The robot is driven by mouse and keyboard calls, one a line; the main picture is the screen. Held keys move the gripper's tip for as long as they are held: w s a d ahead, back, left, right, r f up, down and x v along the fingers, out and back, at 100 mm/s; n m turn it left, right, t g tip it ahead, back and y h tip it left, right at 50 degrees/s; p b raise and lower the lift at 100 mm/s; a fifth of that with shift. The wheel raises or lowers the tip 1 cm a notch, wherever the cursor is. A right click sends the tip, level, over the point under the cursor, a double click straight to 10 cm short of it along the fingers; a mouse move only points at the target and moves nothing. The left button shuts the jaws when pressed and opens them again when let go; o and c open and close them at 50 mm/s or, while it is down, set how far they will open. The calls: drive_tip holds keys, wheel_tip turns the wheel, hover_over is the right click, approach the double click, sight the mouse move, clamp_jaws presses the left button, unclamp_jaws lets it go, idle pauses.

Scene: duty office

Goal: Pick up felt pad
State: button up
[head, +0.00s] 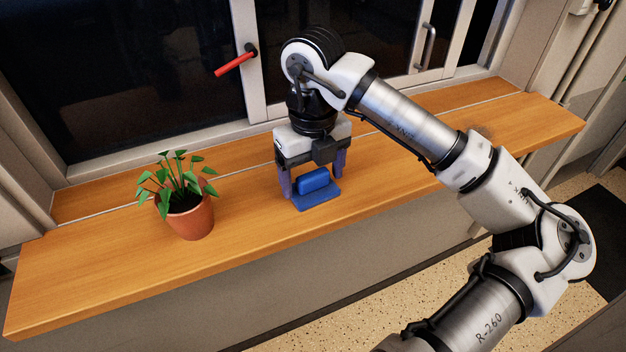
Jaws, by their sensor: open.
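The felt pad (317,200) is blue, with a flat base and a raised, rounded block on top. It lies on the wooden shelf, near the middle. My gripper (313,184) points down over it, with one finger at the left of the raised block and the other at the right. The jaws are open, and I see no clear contact with the block. The back of the pad is partly hidden by my gripper.
A potted plant (187,213) in a terracotta pot stands on the shelf (110,280) to the left. A window with a red handle (236,64) is behind. The shelf's right part is clear, partly covered from view by my arm.

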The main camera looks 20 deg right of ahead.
sight(313, 174)
drive_tip(key=shift+f, duration=0.1)
drive_tip(key=c, duration=1.1)
wheel_tip(313, 174, up, 10)
drive_tip(key=shift+r+b, duration=0.1)
drive_tip(key=shift+b, duration=1.05)
drive_tip(key=o, duration=0.4)
drive_tip(key=shift+c, duration=1.3)
